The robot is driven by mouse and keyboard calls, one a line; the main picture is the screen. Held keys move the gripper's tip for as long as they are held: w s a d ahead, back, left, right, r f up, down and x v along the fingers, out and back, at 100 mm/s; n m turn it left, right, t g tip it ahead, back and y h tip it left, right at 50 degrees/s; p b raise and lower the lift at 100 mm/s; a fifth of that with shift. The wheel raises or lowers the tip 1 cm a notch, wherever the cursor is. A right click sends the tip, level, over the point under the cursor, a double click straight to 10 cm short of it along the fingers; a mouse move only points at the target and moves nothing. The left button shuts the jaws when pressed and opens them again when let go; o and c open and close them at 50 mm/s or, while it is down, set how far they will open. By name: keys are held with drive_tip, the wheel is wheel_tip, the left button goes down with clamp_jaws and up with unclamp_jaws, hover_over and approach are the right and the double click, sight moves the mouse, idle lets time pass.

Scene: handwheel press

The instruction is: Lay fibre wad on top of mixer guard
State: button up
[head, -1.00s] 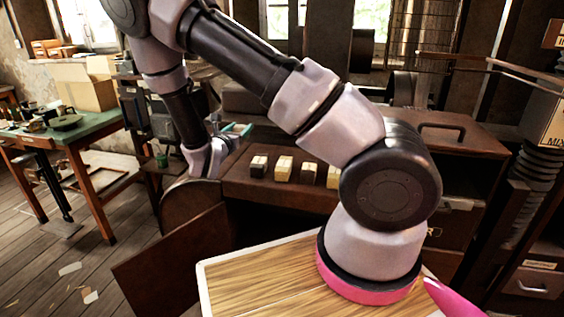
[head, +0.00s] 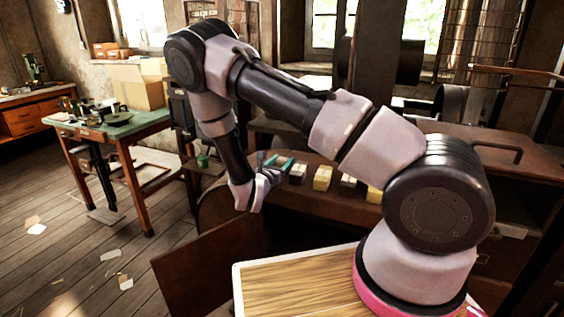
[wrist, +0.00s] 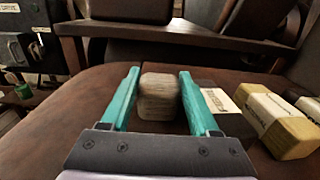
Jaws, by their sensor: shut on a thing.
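My gripper (wrist: 159,74), with teal fingers, is shut on a beige, fibrous block, the fibre wad (wrist: 158,97), in the wrist view. The wad sits between the fingers over the brown bench surface; whether it touches the bench is not clear. In the head view my gripper (head: 275,163) is at the left end of the bench, and the wad cannot be made out there. I cannot identify the mixer guard in either current view.
Several labelled blocks stand in a row on the brown bench, right of my gripper, including a yellow one (head: 322,178). A green-topped table (head: 125,130) stands at the left. Floor between is mostly open.

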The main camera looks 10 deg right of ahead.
drive_tip(key=o, duration=1.4)
drive_tip(key=shift+f, duration=0.1)
drive_tip(key=shift+c, duration=0.2)
drive_tip(key=v, duration=1.2)
drive_tip(key=s+d+r+m+g, duration=0.4)
drive_tip(key=d+r+m+g, duration=0.3)
drive_tip(key=r+m, duration=0.15)
drive_tip(key=s+d+r+m+g, duration=0.5)
drive_tip(key=d+r+m+g, duration=0.25)
drive_tip(key=m, duration=0.25)
drive_tip(key=s+r+m+t+y, duration=0.2)
drive_tip(key=s+r+m+y, duration=0.1)
drive_tip(key=r, duration=0.3)
drive_tip(key=s+a+r+m+t+y, duration=0.1)
drive_tip(key=s+r+m+t+y, duration=0.1)
drive_tip(key=s+r+m+y, duration=0.2)
drive_tip(key=s+r+m+t+y, duration=0.3)
drive_tip(key=r+m, duration=0.4)
drive_tip(key=r, duration=0.3)
drive_tip(key=s+y, duration=0.1)
drive_tip(key=y, duration=0.1)
drive_tip(key=shift+a+y, duration=0.3)
drive_tip(key=shift+a, duration=0.1)
drive_tip(key=shift+m, duration=0.25)
